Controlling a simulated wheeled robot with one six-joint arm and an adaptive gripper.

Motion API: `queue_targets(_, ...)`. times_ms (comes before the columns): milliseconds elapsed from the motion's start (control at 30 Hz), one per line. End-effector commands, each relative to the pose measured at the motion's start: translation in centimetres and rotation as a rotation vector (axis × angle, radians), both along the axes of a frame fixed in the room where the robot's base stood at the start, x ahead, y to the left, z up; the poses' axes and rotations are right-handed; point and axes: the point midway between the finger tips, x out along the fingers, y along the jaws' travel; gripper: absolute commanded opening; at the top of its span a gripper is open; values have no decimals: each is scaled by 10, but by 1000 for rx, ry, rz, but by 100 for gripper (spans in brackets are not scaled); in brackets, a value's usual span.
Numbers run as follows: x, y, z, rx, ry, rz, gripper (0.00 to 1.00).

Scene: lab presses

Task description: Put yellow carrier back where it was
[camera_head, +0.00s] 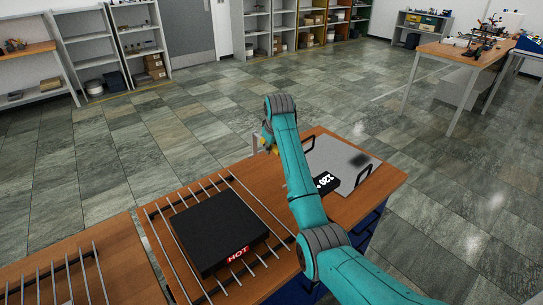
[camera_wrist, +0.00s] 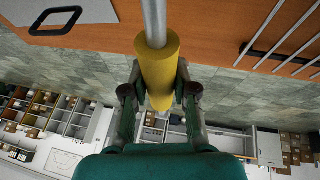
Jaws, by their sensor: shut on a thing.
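The yellow carrier (camera_wrist: 158,60) shows in the wrist view as a yellow cylindrical grip with a grey metal rod (camera_wrist: 154,18) running from it over the bench. My gripper (camera_wrist: 158,92) is shut on the yellow grip, one finger on each side. In the head view my gripper (camera_head: 267,138) is at the bench's far edge, and a little of the yellow grip (camera_head: 273,150) shows beside it. My arm hides part of the area, and the carrier's far end is cut off in the wrist view.
A black block marked HOT (camera_head: 219,231) lies on a rack of metal rods (camera_head: 160,236) on the wooden bench (camera_head: 388,181). A grey plate (camera_head: 338,152) with black handles and a black block marked 120 (camera_head: 326,182) are to the right. Open floor lies beyond the bench.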

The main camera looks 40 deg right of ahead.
Motion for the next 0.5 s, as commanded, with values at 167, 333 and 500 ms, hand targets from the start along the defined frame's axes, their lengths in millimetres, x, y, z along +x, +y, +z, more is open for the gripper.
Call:
queue_targets(167, 0, 0, -13, -1, -2, 0, 0)
queue_targets(333, 0, 0, -33, -1, -2, 0, 0)
queue_targets(500, 1, 0, -35, -2, -3, 0, 0)
